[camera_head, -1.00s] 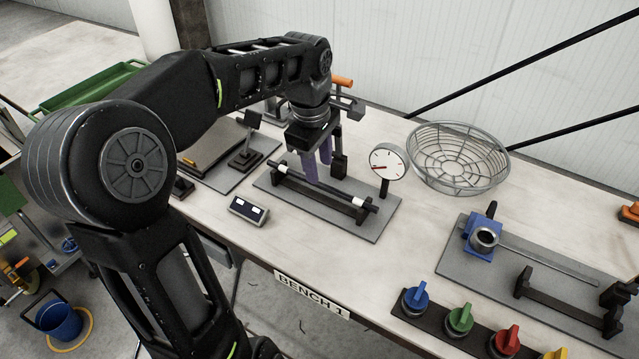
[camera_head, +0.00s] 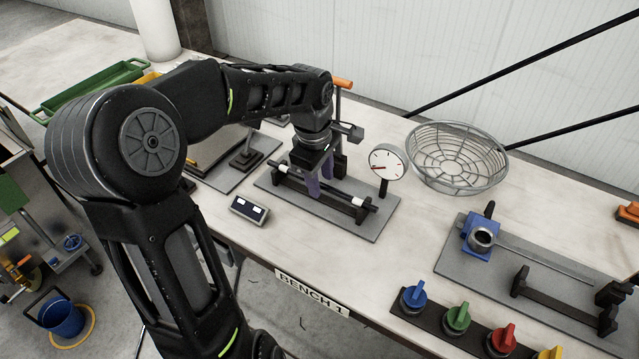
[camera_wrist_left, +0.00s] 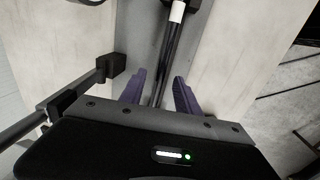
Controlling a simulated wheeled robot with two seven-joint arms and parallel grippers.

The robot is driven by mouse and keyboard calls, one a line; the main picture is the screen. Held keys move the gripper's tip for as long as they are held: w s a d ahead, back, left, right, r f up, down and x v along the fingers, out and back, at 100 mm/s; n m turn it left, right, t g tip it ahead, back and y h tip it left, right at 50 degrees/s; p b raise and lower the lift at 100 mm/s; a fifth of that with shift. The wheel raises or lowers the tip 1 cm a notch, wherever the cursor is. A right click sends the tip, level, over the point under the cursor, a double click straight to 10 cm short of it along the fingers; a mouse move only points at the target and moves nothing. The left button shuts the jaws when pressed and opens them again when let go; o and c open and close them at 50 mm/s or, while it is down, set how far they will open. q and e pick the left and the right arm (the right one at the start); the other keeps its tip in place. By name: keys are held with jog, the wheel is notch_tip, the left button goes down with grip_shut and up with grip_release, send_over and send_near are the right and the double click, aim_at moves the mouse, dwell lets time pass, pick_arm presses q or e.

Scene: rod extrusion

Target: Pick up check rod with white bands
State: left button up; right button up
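The check rod (camera_head: 345,197) is dark with white bands near its ends. It lies across the supports of a black stand on a grey plate (camera_head: 378,228), left of the dial gauge (camera_head: 386,163). In the left wrist view the rod (camera_wrist_left: 171,50) runs up from between the fingers, one white band near the top. My left gripper (camera_head: 320,188) points down at the rod's middle, its purple fingers reaching rod height. In the left wrist view its fingers (camera_wrist_left: 160,92) are apart, with gaps beside the rod. My right gripper is not in view.
The dial gauge stands close to the right of my left gripper. A wire basket (camera_head: 457,158) sits further right. A small display box (camera_head: 249,210) lies in front of the plate. Another plate with a blue clamp (camera_head: 481,236) and coloured knobs (camera_head: 459,318) are at the right.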

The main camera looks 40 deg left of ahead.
pick_arm(q)
jog(key=shift+c, duration=0.5)
grip_shut()
